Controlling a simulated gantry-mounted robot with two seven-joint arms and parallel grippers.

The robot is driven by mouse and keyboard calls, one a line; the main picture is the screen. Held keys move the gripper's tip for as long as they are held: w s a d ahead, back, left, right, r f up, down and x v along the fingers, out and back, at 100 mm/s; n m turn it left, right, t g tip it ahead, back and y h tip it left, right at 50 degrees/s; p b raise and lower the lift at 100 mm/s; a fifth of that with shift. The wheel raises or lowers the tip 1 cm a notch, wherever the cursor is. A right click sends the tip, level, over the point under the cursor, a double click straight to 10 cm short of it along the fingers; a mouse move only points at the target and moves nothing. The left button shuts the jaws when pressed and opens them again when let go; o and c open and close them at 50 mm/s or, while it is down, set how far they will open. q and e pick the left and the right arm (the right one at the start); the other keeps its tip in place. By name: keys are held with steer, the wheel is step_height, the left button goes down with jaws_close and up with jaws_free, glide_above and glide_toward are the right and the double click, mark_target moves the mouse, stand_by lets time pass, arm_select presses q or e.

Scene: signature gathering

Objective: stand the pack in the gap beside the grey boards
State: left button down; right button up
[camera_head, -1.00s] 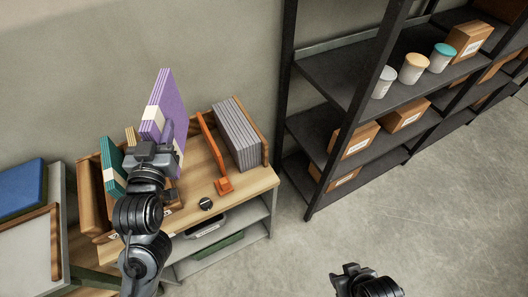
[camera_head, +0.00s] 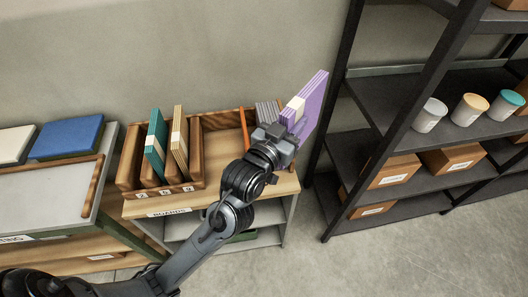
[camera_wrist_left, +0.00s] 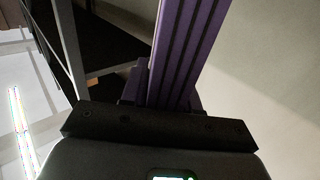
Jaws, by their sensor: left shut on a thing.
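The purple pack (camera_head: 309,104), with a cream band, is held upright and a little tilted above the right end of the wooden shelf unit in the head view. My left gripper (camera_head: 285,135) is shut on it near its lower part. The pack also fills the middle of the left wrist view (camera_wrist_left: 187,50). The grey boards (camera_head: 267,112) stand on the unit's top just left of the pack, partly hidden behind my gripper. An orange divider (camera_head: 244,128) stands left of them. The gap beside the boards is mostly hidden by my gripper and the pack. My right gripper is not in view.
A wooden rack (camera_head: 197,160) holds a teal pack (camera_head: 156,142) and a cream-brown pack (camera_head: 179,142). A dark metal shelf (camera_head: 400,145) with tubs and boxes stands close to the right. A grey table (camera_head: 50,185) is at the left.

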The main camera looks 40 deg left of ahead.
arm_select(q)
steer(key=w+a+f+n+g+y, duration=0.2)
steer(key=a+n+g+y, duration=0.15)
steer(key=a+y, duration=0.35)
steer(key=w+a+f+n+g+y, duration=0.1)
steer(key=a+f+n+g+y, duration=0.1)
steer(key=a+n+y, duration=0.5)
step_height(320, 180, up, 4)
steer(key=w+m+h, duration=0.1)
steer(key=w+m, duration=0.1)
step_height(320, 180, down, 17)
steer(key=b, duration=0.3)
steer(key=shift+a, duration=0.45)
steer(key=shift+n+b, duration=0.25)
steer(key=shift+b, duration=0.05)
